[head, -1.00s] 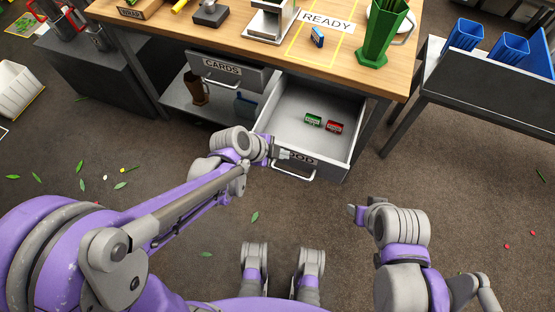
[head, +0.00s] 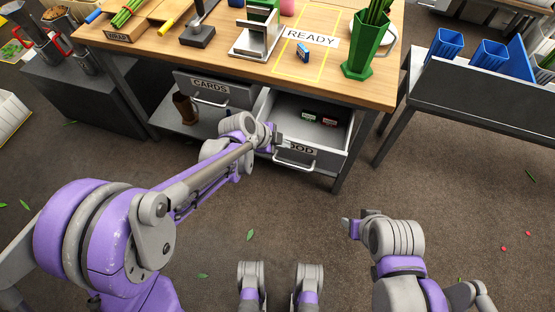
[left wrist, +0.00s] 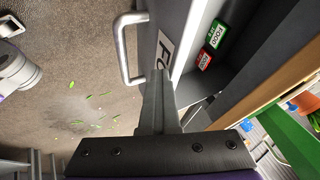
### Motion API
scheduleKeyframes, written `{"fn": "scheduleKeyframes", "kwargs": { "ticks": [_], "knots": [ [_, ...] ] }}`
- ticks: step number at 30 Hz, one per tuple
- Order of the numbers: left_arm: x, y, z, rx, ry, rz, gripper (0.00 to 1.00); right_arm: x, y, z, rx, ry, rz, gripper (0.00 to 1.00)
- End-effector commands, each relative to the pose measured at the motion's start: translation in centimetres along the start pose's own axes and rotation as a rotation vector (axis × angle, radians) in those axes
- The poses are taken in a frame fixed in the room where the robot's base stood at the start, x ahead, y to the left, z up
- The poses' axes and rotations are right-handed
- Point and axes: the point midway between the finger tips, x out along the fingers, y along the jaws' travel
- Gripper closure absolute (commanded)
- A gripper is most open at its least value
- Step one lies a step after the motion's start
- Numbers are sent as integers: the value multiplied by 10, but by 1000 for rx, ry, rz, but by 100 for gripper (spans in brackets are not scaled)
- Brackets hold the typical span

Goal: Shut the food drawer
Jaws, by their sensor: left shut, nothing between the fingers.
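The food drawer (head: 325,159) is a grey drawer under the desk, partly open, with a silver handle (head: 295,165). Its label is partly hidden by my left gripper (head: 283,141) in the head view. A green tin (head: 308,115) and a red tin (head: 330,121) lie inside it. In the left wrist view my shut, empty left gripper (left wrist: 160,76) reaches to the drawer front (left wrist: 171,22), beside the label and handle (left wrist: 122,50); it seems to touch the front. My right gripper (head: 348,228) is low at the right, away from the drawer; its jaw opening is unclear.
The closed-looking cards drawer (head: 212,88) is left of the food drawer. The wooden desk (head: 225,62) above holds a green vase (head: 368,58) and a READY sign (head: 312,37). A grey cart (head: 465,95) with blue cups stands at the right. Floor in front is clear apart from leaves.

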Motion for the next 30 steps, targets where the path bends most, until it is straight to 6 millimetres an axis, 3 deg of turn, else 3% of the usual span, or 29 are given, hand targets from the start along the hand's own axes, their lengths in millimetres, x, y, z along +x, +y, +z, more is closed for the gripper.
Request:
{"fn": "scheduleKeyframes", "kwargs": {
  "ticks": [6, 15, 22, 30],
  "knots": [
    [30, -55, 0, 2, 0, -1, 100, 0, 0, 0, 0, 0, 0, 49],
    [60, -113, 0, 1, 0, -1, 100, -1, 0, -1, 0, 1, 0, 49],
    [74, -138, 0, 1, -1, -1, 100, -3, 0, -1, 0, 1, 0, 49],
    [78, -147, 0, 0, 0, -3, 100, -3, 0, -1, 0, 1, 0, 49]
  ]
}}
